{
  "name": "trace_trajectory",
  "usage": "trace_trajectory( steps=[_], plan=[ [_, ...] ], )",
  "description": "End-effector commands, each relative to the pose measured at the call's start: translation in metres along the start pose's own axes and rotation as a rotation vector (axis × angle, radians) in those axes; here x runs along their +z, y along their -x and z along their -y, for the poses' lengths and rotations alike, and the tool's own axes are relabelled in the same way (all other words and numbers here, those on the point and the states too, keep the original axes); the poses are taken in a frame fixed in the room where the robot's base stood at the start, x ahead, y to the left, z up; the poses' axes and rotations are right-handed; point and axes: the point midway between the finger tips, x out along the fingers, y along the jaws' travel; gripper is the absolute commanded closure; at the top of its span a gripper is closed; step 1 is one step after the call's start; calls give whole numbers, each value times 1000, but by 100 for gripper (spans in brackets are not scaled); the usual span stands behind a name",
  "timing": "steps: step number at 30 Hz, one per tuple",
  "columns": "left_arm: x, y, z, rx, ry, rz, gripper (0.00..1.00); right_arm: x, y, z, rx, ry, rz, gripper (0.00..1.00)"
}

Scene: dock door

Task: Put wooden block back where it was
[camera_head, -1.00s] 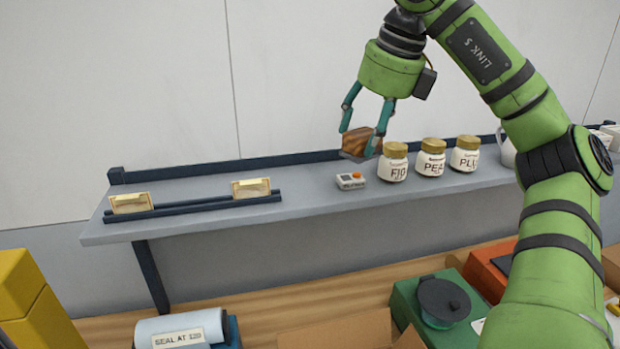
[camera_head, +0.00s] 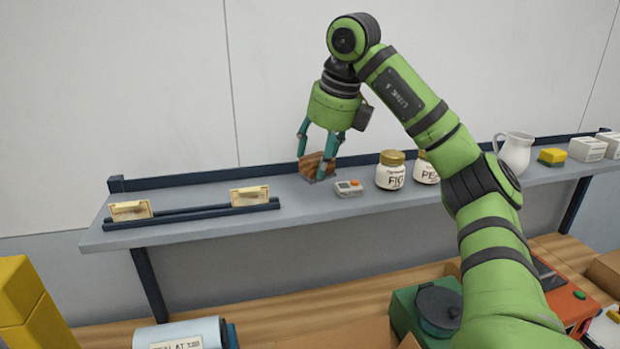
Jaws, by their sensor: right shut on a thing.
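The wooden block (camera_head: 313,165) is brown with visible grain. My right gripper (camera_head: 312,167) points down and is shut on it. The block is at the grey shelf (camera_head: 225,226), left of the small grey device with an orange button (camera_head: 349,188) and right of the dark rails. I cannot tell whether its underside touches the shelf or hangs just above it. The fingers hide part of the block. My left gripper is not in view.
Jars with gold lids, one marked FIG (camera_head: 390,172), stand right of the device. Dark rails (camera_head: 190,214) with two tan label holders lie on the shelf's left. A white pitcher (camera_head: 514,152) stands farther right. Bare shelf lies between rails and block.

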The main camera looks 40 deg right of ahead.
Motion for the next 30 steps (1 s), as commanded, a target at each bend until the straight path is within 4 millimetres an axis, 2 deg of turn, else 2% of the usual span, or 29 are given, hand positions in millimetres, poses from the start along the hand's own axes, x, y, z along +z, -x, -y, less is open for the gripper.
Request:
trace_trajectory(
  steps=[1, 6, 13, 17, 29, 30],
  plan=[
    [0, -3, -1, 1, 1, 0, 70, 5, -10, -3, 3, 1, -4, 74],
    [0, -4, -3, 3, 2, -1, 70, 17, -22, -5, 1, -1, -1, 74],
    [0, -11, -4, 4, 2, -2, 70, 10, -45, -4, -1, 0, -3, 74],
    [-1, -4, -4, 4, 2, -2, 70, 6, -55, -4, -3, -1, -2, 74],
    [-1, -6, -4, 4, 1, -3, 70, 4, -62, -4, 0, -1, 1, 74],
    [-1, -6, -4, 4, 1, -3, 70, 3, -63, -4, 0, -1, 0, 40]
  ],
)
